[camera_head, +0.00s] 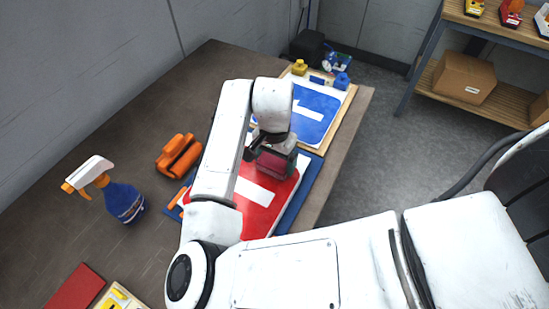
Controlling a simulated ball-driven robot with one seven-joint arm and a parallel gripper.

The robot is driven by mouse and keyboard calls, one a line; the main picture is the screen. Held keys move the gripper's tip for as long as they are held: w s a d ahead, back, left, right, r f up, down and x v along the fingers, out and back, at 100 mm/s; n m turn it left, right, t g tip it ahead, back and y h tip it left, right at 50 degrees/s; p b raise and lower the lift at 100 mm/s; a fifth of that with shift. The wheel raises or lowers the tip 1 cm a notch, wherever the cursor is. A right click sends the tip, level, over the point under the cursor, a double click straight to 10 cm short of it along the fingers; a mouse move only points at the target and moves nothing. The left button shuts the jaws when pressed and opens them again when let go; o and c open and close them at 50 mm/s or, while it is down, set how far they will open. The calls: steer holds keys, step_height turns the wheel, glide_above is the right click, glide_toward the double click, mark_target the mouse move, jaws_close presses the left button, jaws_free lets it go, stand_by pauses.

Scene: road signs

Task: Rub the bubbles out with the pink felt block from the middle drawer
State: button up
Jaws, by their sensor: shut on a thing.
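My gripper (272,146) is over the upper part of the red sign (258,214). It is shut on a dark pink block (275,163), which looks like the felt block. The block is over or on the sign's upper right part; I cannot tell whether it touches the face. The red sign has a white bar and lies on a blue mat (308,187). My arm hides the sign's left part. I cannot make out any bubbles at this size. The middle drawer is not visible.
A blue sign (317,118) lies on a wooden board behind. An orange tool (178,157) and a blue spray bottle (124,201) stand on the table left of my arm. A red flat piece (75,287) lies at lower left. Shelves (500,95) stand at right.

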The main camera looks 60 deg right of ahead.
mark_target(262, 153)
steer(key=shift+f, duration=0.35)
steer(key=shift+w, duration=0.1)
steer(key=shift+w+a+b, duration=0.1)
steer(key=shift+w+b, duration=0.2)
steer(key=shift+w, duration=1.4)
steer(key=shift+r, duration=0.1)
step_height(262, 153, up, 5)
steer(key=p, duration=0.4)
